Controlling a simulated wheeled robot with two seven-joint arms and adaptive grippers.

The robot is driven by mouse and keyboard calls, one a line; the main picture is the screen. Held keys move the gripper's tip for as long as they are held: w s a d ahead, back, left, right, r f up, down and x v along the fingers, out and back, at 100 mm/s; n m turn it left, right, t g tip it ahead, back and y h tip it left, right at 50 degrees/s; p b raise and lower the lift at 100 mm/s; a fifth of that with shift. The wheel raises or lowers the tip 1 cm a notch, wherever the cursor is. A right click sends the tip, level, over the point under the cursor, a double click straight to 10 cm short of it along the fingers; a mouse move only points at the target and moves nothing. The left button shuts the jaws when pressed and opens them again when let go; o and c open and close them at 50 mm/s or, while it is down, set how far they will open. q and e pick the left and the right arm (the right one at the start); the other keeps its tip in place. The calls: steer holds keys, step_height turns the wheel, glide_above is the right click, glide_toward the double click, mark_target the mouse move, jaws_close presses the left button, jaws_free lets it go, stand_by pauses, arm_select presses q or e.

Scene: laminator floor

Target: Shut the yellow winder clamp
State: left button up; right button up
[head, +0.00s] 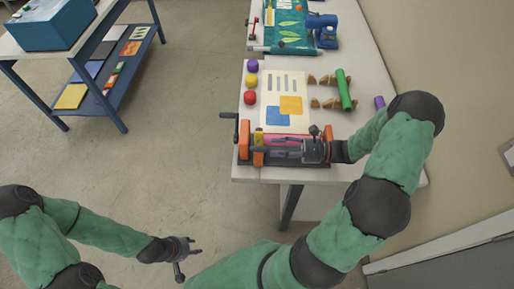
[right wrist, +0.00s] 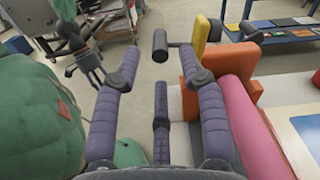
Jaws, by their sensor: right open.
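The yellow winder clamp (head: 258,136) stands up at the left end of the winder, by the orange end blocks (head: 244,140). In the right wrist view the yellow clamp (right wrist: 201,36) is just beyond and right of my fingertips, beside an orange block (right wrist: 234,60). My right gripper (head: 268,147) is open and reaches left along the front of the pink roll (head: 285,142).
A black crank handle (head: 236,122) sticks out left of the winder and shows ahead of the fingertips in the wrist view (right wrist: 160,45). Balls (head: 250,82), a printed sheet (head: 285,95) and a green roll (head: 344,90) lie behind. A blue-framed bench (head: 110,70) stands left; floor between is clear.

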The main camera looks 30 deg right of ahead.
mark_target(258, 147)
steer(key=x, duration=0.7)
steer(key=shift+s, duration=0.1)
steer(key=shift+c, duration=0.3)
